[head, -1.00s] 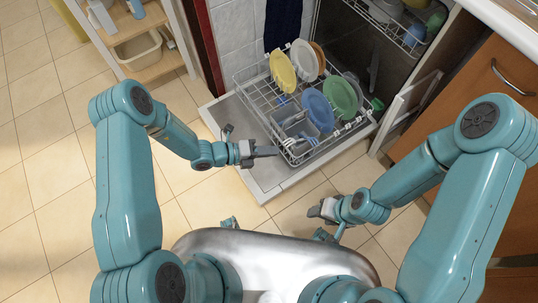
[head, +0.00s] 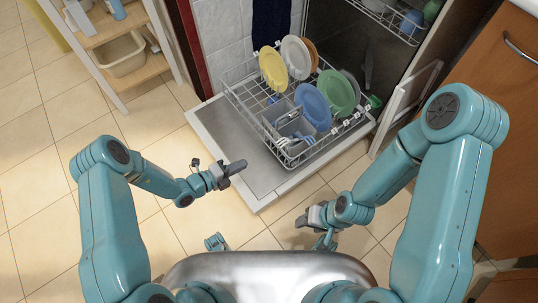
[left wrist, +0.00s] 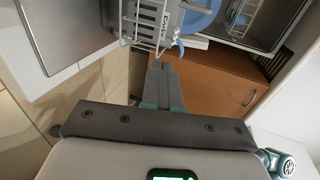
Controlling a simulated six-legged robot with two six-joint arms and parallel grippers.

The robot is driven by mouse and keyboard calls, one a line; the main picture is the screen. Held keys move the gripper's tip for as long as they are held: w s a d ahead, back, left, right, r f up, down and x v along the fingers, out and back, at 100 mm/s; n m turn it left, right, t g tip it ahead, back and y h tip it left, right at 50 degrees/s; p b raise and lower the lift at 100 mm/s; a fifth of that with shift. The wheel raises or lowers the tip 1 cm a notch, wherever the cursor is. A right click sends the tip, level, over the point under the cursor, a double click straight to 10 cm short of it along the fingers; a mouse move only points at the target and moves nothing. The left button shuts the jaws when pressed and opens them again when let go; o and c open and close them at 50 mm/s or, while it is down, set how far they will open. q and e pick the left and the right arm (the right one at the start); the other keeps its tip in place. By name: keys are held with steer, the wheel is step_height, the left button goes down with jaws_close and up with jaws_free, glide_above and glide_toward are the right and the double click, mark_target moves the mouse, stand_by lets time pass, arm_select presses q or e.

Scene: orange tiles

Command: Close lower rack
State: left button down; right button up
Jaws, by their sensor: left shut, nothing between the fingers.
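The lower rack (head: 240,99) is a white wire basket, pulled out over the open dishwasher door (head: 217,130). It holds yellow, white, orange, blue and green plates and a grey cutlery basket (head: 283,124). My left gripper (head: 237,168) is shut and empty, above the door's front left part, left of the rack's front corner and apart from it. In the left wrist view its closed fingers (left wrist: 165,82) point toward the rack's wire corner (left wrist: 150,25). My right gripper (head: 308,217) hangs in front of the door; its finger opening is unclear.
The upper rack (head: 395,20) sits inside the dishwasher above. A wooden cabinet (head: 490,150) stands at the right. A shelf with a beige tub (head: 122,58) stands at the upper left. The tiled floor between shelf and door is clear.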

arm_select(q)
steer(key=f, duration=0.2)
steer(key=b, duration=0.5)
glide_toward(278, 148)
steer(key=x, duration=0.5)
steer(key=shift+d+f, duration=0.1)
steer(key=shift+f, duration=0.2)
steer(key=shift+w+d+r, duration=0.15)
steer(key=shift+w+d, duration=0.2)
steer(key=shift+d, duration=0.15)
